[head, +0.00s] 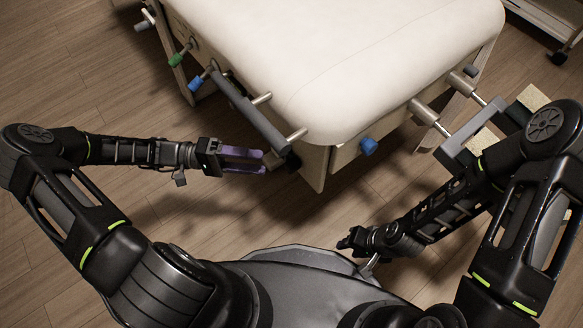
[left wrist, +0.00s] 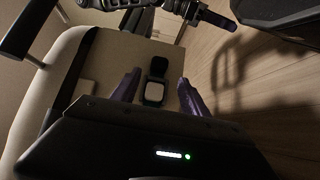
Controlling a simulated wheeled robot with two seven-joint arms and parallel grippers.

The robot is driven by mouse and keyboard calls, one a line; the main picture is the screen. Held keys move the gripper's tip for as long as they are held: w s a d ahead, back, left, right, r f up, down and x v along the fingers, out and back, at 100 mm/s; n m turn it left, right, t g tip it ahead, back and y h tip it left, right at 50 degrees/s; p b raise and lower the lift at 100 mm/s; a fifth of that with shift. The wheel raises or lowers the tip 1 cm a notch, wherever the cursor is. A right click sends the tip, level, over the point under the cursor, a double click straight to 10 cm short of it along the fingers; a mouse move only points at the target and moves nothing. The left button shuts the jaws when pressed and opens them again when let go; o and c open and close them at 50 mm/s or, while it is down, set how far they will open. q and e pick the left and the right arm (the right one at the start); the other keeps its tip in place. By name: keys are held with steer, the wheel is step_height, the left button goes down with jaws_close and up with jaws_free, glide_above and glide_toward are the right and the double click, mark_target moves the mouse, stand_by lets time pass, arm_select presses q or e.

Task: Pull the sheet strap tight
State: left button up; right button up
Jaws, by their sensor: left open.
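A cream sheet or cover (head: 340,50) lies over the padded table. My left gripper (head: 262,160) is open, its purple fingers pointing at the table's near corner. In the left wrist view, a small dark-framed piece with a pale face (left wrist: 154,91) shows between the open fingers (left wrist: 160,88), against the table's side panel. A dark block (left wrist: 159,67) joins it. I cannot tell whether this is the strap or its buckle; no strap is clearly visible. The fingers appear empty. My right gripper (head: 348,241) is low, apart from the table; its finger opening is unclear.
A grey bar (head: 250,115) on pale pegs runs along the table's left side. Green (head: 175,60) and blue (head: 194,84) knobs stick out there; another blue knob (head: 368,146) is in front. A grey frame (head: 466,140) stands out at right. Wooden floor (head: 190,215) lies open below.

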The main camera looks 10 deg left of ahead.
mark_target(285, 166)
arm_select(q)
steer(key=shift+r, duration=0.15)
steer(key=shift+d, duration=0.1)
steer(key=d, duration=0.2)
steer(key=d+b, duration=0.1)
steer(key=d, duration=0.4)
steer(key=shift+w+d, duration=0.25)
steer(key=shift+d, duration=0.1)
steer(key=shift+c, duration=0.5)
jaws_close()
stand_by(0.7)
